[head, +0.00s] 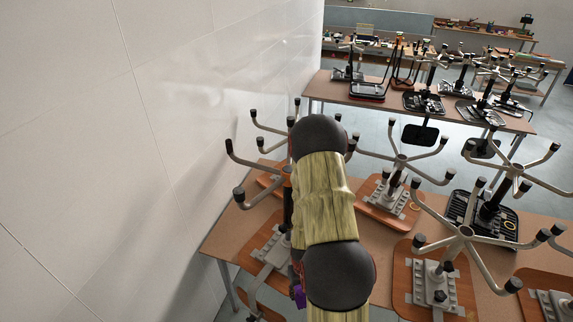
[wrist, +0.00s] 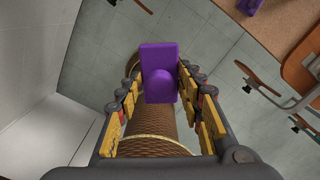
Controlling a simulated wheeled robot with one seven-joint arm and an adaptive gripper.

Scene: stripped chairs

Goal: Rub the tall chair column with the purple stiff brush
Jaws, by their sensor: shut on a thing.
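The purple brush (wrist: 160,72) is held between the fingers of my gripper (wrist: 161,88) in the wrist view, its broad purple face showing. Its bristles cannot be made out. In the head view a bit of purple (head: 299,296) shows low beside my arm, which hides most of the gripper. Upturned chairs stand on the near table. A dark upright column (head: 288,207) shows just left of my arm, partly hidden by it. Another dark column (head: 493,203) rises from a black seat at the right. I cannot tell which is the tall one. The brush touches no column in view.
The near brown table (head: 232,232) carries several upturned chairs with spread metal legs, close to my arm. A white wall (head: 130,130) stands at the left. A second table (head: 325,90) with more chair parts is behind. Another purple thing (wrist: 250,5) lies on a tabletop. Grey floor (wrist: 85,75) is open below.

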